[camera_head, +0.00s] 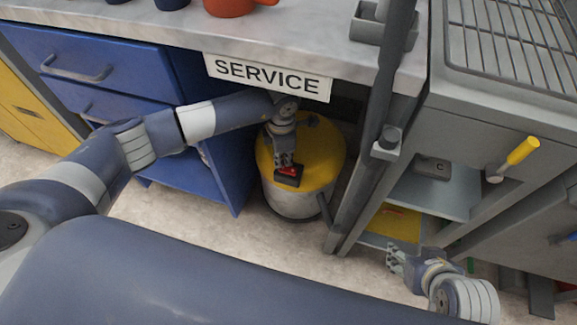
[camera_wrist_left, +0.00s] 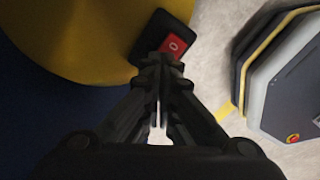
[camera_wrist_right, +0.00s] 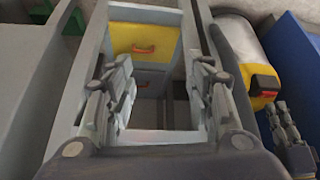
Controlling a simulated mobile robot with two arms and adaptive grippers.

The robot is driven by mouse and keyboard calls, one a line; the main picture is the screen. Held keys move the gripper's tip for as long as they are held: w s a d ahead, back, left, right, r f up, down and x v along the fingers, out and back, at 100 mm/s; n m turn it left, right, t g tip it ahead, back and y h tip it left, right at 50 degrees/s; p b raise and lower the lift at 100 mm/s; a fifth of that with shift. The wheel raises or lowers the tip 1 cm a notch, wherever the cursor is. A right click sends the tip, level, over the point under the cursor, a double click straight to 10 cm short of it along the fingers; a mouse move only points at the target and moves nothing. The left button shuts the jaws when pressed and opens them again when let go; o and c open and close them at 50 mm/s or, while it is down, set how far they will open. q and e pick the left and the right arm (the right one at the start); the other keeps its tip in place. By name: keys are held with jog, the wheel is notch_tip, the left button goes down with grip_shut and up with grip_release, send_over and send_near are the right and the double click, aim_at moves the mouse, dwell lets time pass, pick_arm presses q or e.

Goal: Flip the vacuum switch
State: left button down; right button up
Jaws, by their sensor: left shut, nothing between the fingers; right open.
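The vacuum (camera_head: 291,197) is a drum with a yellow lid and a grey body, standing on the floor under the bench. Its switch (camera_head: 289,172) is a red rocker in a black housing at the lid's front edge. In the left wrist view the red switch (camera_wrist_left: 172,46) shows a white "0". My left gripper (camera_head: 287,166) is shut and empty, its fingertips right at the switch; I cannot tell whether they touch it. The vacuum and its switch (camera_wrist_right: 265,84) also show in the right wrist view. My right gripper (camera_wrist_right: 160,80) is open and empty, away from the vacuum.
A blue drawer cabinet (camera_head: 100,67) stands left of the vacuum. The bench top (camera_head: 300,42) with a SERVICE sign (camera_head: 268,77) overhangs it. A grey post (camera_head: 372,160) stands close on its right. A grey machine with a yellow-handled lever (camera_head: 521,151) is at the right.

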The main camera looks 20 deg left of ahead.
aim_at(283, 168)
pick_arm(q)
jog(key=shift+r+p, duration=0.85)
jog(key=shift+r, duration=0.4)
jog(key=shift+r+p, duration=0.3)
jog(key=shift+r, duration=0.05)
jog(key=shift+r+p, duration=0.55)
jog(key=shift+r, duration=0.2)
pick_arm(e)
jog(key=s+g, duration=0.1)
jog(key=s+f, duration=0.1)
jog(key=s+d+g, duration=0.1)
jog(key=s, duration=0.1)
jog(key=shift+d+f+g+h, duration=0.1)
jog(key=shift+f+g+h, duration=0.05)
jog(key=shift+g+h, duration=0.15)
jog(key=shift+s, duration=0.1)
